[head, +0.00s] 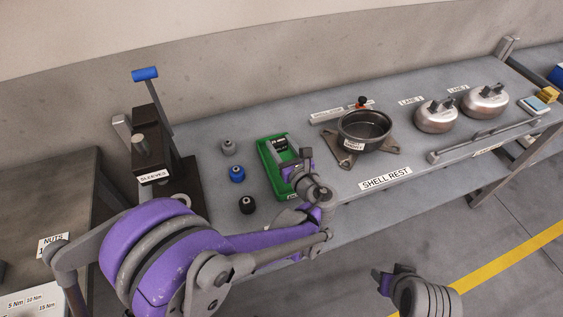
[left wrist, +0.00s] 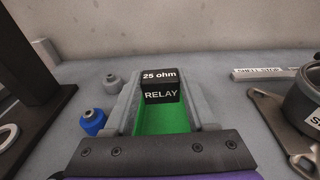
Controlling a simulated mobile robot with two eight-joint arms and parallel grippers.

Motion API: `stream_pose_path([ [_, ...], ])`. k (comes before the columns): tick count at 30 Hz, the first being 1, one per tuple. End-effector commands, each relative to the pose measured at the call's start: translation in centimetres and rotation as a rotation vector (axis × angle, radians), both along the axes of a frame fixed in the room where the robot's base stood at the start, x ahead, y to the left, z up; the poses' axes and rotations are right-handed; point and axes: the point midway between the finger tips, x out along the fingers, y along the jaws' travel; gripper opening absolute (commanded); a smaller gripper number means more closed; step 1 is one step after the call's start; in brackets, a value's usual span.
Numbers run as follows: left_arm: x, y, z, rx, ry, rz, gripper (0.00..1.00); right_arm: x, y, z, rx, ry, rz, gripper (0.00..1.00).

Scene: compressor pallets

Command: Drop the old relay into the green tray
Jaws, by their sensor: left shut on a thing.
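The old relay, a black block (left wrist: 161,86) marked "25 ohm" and "RELAY", shows in the left wrist view between the grey fingers of my left gripper (head: 283,152). The gripper is shut on it. In the head view the relay's label (head: 279,142) shows at the fingertips, over the green tray (head: 265,166). The tray's green floor also shows below the relay in the left wrist view (left wrist: 150,148). I cannot tell whether the relay touches the tray. My right gripper (head: 382,282) is low at the right, away from the bench; its jaw state is unclear.
A grey, a blue (head: 237,174) and a black sleeve piece stand left of the tray. The dark "SLEEVES" press (head: 152,160) is further left. Right of the tray are an open shell pot (head: 364,130) on a bracket and two silver domes (head: 436,116). A rail runs along the front edge.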

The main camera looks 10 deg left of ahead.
Motion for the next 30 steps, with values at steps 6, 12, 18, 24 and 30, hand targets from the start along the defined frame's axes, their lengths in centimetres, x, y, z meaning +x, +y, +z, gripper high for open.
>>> stream_pose_path([
  [6,0.0,0.0,0.1,0.001,-0.001,0.0,0.64,0.0,0.0,0.1,0.0,0.0,0.0,0.5],
  [12,0.0,0.0,0.1,0.001,-0.001,0.0,0.91,0.0,0.0,0.1,0.0,0.0,0.0,0.5],
  [18,0.0,0.0,0.1,0.0,0.0,0.0,0.91,0.0,0.0,0.1,0.0,0.0,0.0,0.5],
  [24,-1.0,-0.9,0.3,0.0,0.0,-0.004,0.91,0.0,0.0,-0.1,0.0,0.0,0.0,0.5],
  [30,-4.2,-3.4,0.8,-0.001,0.0,-0.005,0.91,-0.1,0.0,-0.5,0.0,0.002,0.0,0.5],
])
